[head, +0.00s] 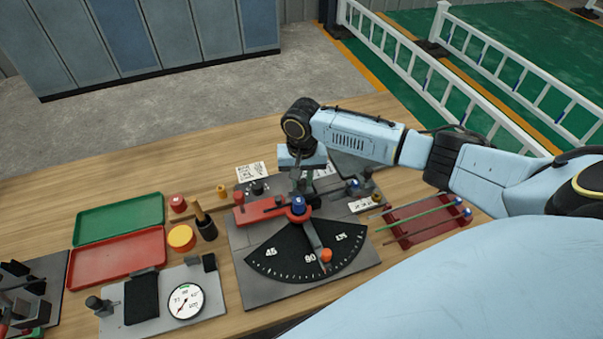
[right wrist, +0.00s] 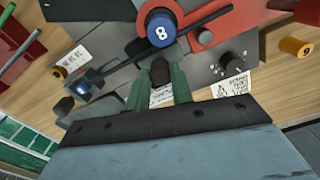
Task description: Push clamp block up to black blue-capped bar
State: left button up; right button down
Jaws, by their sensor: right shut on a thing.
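The black bar (right wrist: 205,32) runs diagonally across the bending fixture in the right wrist view, beside the blue "8" roller (right wrist: 160,28). Its blue-capped end (right wrist: 82,88) is at lower left; the cap also shows in the head view (head: 353,183). My right gripper (right wrist: 160,82) has its green fingers closed around a dark knob (right wrist: 160,70), which appears to belong to the clamp block. The fingers hide most of the block, and I cannot tell whether it touches the bar. In the head view my right gripper (head: 299,184) is over the fixture, behind the roller. My left gripper is not in view.
The fixture plate (head: 245,270) carries a black angle scale (head: 275,256) and an orange-knobbed lever (head: 325,255). A red rack with capped rods (head: 412,242) is at right. Green (head: 118,217) and red trays (head: 90,280), and a dial gauge (head: 185,301), stand at left.

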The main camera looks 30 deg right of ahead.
aim_at(302, 182)
jog(key=shift+s, duration=0.15)
jog(key=c, duration=1.2)
grip_release()
jog(key=shift+r, duration=0.1)
jog(key=shift+r, duration=0.25)
notch_tip(302, 182, up, 13)
jog(key=shift+f, duration=0.15)
